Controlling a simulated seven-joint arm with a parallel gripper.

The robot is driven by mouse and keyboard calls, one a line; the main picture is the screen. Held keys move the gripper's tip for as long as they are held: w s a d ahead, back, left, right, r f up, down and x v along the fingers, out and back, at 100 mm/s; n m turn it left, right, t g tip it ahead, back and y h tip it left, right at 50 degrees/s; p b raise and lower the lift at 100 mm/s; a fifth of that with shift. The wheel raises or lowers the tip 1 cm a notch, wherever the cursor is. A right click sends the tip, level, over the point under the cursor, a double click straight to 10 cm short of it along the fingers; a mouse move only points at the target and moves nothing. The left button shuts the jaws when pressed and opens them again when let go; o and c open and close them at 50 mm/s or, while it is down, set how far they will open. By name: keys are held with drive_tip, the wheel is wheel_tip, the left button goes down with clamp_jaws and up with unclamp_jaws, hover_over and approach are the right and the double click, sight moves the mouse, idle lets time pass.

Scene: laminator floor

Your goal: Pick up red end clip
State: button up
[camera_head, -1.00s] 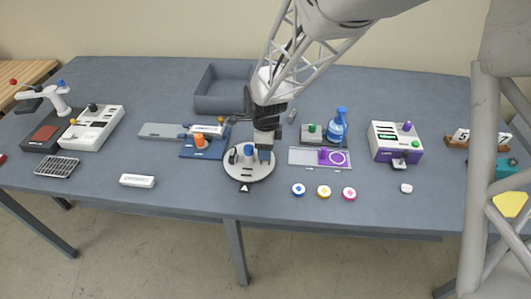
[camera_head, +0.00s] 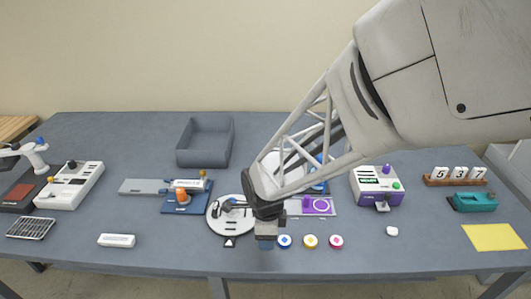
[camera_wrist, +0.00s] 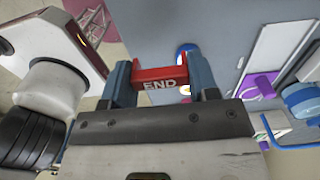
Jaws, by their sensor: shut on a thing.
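The red end clip (camera_wrist: 160,79) shows in the wrist view as a red bar with the white letters END. It lies between the two blue-grey fingers of my gripper (camera_wrist: 160,72), which are shut on its two ends. In the head view my gripper (camera_head: 266,243) is at the front of the table, just right of the round white base (camera_head: 217,222) and left of the blue disc (camera_head: 285,240). The clip itself is hidden there by the gripper. The gripper's height above the table is hard to tell.
A yellow disc (camera_head: 310,241) and a pink disc (camera_head: 336,242) lie right of the blue one. A grey open bin (camera_head: 186,158) stands at the back. A white and purple device (camera_head: 366,190) is to the right. A yellow sheet (camera_head: 493,237) lies at the far right.

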drive_tip(key=shift+s+d+r, duration=0.1)
drive_tip(key=shift+s+d, duration=0.25)
drive_tip(key=shift+s, duration=0.45)
drive_tip(key=shift+w, duration=0.1)
